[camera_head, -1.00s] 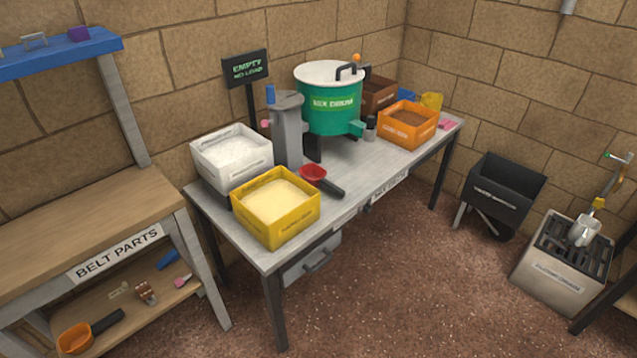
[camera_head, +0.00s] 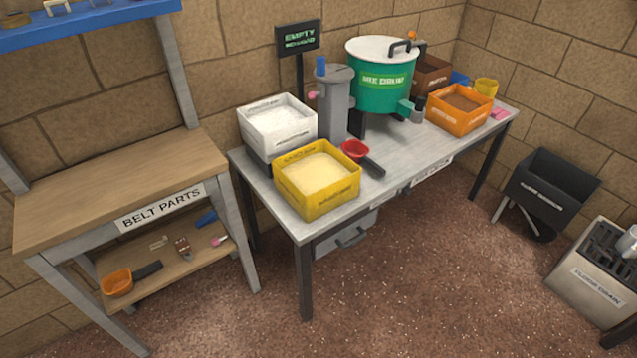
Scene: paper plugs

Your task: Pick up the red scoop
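The red scoop (camera_head: 355,150) lies on the grey mixing table (camera_head: 405,155), with its red bowl toward the back left and its dark handle pointing to the front right. It sits just right of the yellow bin (camera_head: 318,182) of pale powder and in front of the grey post-like device (camera_head: 336,105). Nothing covers the scoop from this view. Neither of my grippers shows in the head view.
A green mix drum (camera_head: 383,85) and an orange bin (camera_head: 459,108) stand behind and right of the scoop. A white bin (camera_head: 278,130) stands at left. A wooden bench (camera_head: 110,190) holds an orange scoop (camera_head: 117,282) on its lower shelf. The floor in front is clear.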

